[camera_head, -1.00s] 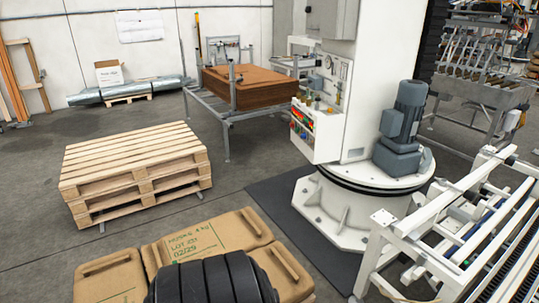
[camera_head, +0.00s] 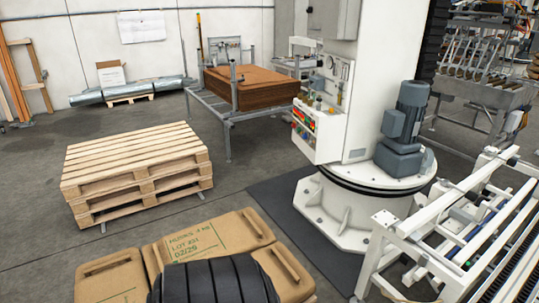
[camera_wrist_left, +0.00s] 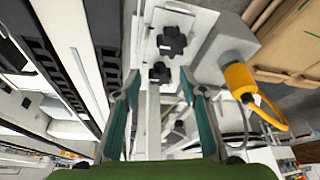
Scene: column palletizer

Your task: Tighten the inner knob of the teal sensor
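Two black star-shaped knobs lie beyond the fingertips on a pale bracket: one farther up (camera_wrist_left: 172,42) and one lower (camera_wrist_left: 159,72), which appears between the tips. I cannot tell whether the fingers touch it. A grey sensor-like body (camera_wrist_left: 221,46) with an orange-yellow plug (camera_wrist_left: 240,78) and cable stands right of the knobs. I see no clearly teal sensor body.
In the head view, a white conveyor frame (camera_head: 440,238) stands at the right beside the palletizer column's round base (camera_head: 362,205). Brown sacks (camera_head: 112,276) lie in front. Grey floor between pallet and column is clear.

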